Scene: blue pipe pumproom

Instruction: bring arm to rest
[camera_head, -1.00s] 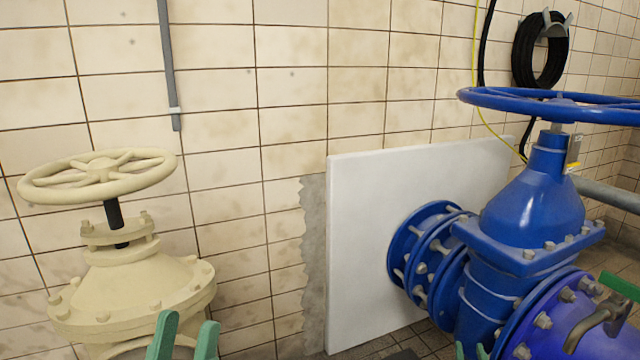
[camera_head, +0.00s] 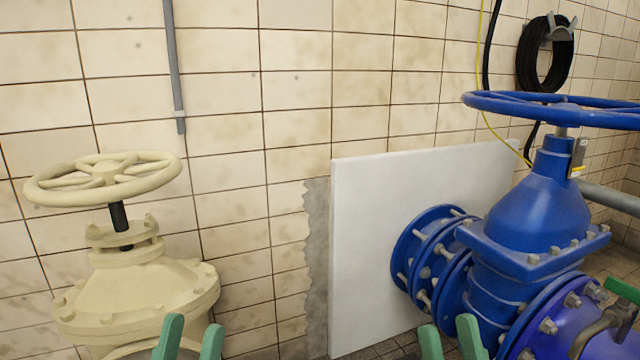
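My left gripper (camera_head: 190,340) shows as two green fingertips at the bottom edge, apart with a gap between them, in front of the base of the cream valve (camera_head: 140,290). My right gripper (camera_head: 450,340) shows as two green fingertips at the bottom edge, also apart, in front of the blue valve's lower flanges. Nothing shows between either pair of fingers. Both arms behind the fingertips are out of the frame.
The cream handwheel (camera_head: 102,178) stands at the left. The blue valve (camera_head: 530,215) with its large handwheel (camera_head: 560,108) fills the right. A white panel (camera_head: 385,215) leans at the tiled wall. A black hose coil (camera_head: 527,55) hangs at upper right. A green lever (camera_head: 621,290) sits lower right.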

